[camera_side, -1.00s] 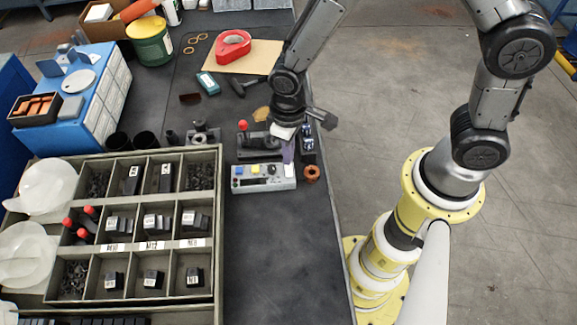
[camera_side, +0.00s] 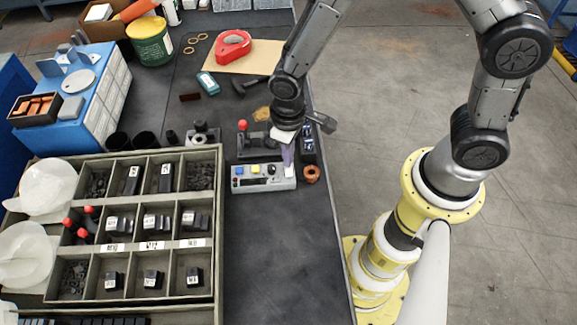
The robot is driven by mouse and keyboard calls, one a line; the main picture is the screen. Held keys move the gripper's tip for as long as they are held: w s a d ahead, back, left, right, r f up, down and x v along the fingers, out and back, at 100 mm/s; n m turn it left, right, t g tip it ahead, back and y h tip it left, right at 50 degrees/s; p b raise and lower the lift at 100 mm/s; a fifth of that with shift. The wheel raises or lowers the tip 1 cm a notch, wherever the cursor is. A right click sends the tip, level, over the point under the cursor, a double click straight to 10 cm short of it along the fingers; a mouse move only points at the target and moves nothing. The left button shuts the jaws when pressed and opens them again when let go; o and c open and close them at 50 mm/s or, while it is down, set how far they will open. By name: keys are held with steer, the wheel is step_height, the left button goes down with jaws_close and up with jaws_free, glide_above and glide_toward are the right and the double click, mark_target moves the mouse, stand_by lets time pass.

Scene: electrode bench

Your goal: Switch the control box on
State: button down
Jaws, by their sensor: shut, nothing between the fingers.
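The control box (camera_side: 262,184) is a small light grey box on the dark bench, right of the compartment tray. Its top carries a blue button (camera_side: 239,171), a yellow button (camera_side: 255,170) and a dark round knob (camera_side: 271,169). My gripper (camera_side: 288,172) points down at the right end of the box's top. Its fingers are shut with nothing between them. The tips are at or just above the top; I cannot tell whether they touch. They hide part of the box's right end.
A dark fixture with a red knob (camera_side: 242,125) stands just behind the box. A copper-coloured ring (camera_side: 311,173) lies close to the box's right end. The compartment tray (camera_side: 221,230) stands to the left. The bench (camera_side: 280,260) in front of the box is clear.

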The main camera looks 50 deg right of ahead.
steer(key=shift+f, duration=0.45)
steer(key=shift+r, duration=3.55)
steer(key=s+d+r+m+t, duration=0.15)
steer(key=d+r, duration=0.25)
steer(key=r, duration=0.4)
steer(key=w+d+r+m+t, duration=0.1)
steer(key=d+r+t, duration=0.3)
steer(key=r, duration=0.5)
steer(key=s+d+r, duration=0.2)
steer(key=s+d, duration=0.3)
steer(key=s, duration=0.8)
steer(key=shift+s+d, duration=0.2)
